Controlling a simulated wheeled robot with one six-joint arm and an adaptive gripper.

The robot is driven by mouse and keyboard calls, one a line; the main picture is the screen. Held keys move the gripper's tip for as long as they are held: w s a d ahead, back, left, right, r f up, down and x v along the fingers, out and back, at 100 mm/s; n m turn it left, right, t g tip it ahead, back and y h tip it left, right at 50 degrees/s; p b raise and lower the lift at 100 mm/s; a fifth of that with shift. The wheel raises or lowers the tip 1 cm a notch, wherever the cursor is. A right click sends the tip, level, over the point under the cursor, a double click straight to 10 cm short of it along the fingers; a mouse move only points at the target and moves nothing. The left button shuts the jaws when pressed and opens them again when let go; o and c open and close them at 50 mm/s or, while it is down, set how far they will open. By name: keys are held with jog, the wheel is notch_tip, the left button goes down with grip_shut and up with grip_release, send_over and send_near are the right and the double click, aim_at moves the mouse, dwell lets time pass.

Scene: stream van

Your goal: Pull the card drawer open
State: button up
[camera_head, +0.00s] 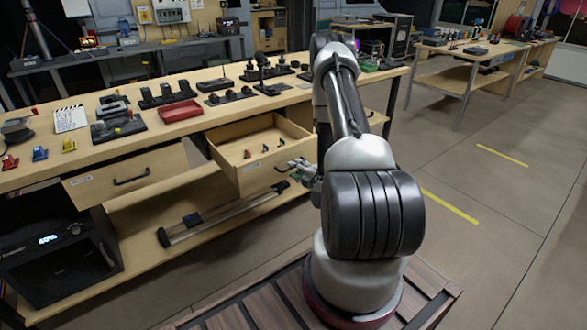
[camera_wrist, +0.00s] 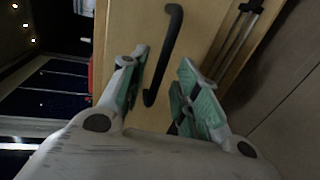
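A pale wooden drawer (camera_head: 231,146) at the right of the workbench stands pulled out, with several small coloured pieces inside. I cannot tell whether it is the card drawer. My gripper (camera_head: 292,168) is at the right part of the open drawer's front. In the wrist view, a black bar handle (camera_wrist: 170,38) on a wooden front (camera_wrist: 205,20) runs toward the gap between my spread fingers (camera_wrist: 165,88). I see no finger closed on it; contact cannot be told.
The benchtop (camera_head: 155,141) holds a red tray (camera_head: 180,111), a clapperboard (camera_head: 70,118) and several dark devices. A long tool (camera_head: 220,214) lies on the lower shelf (camera_head: 165,250). A black box with a display (camera_head: 60,262) is at lower left. Floor to the right (camera_head: 490,200) is clear.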

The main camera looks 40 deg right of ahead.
jog(key=v, duration=0.9)
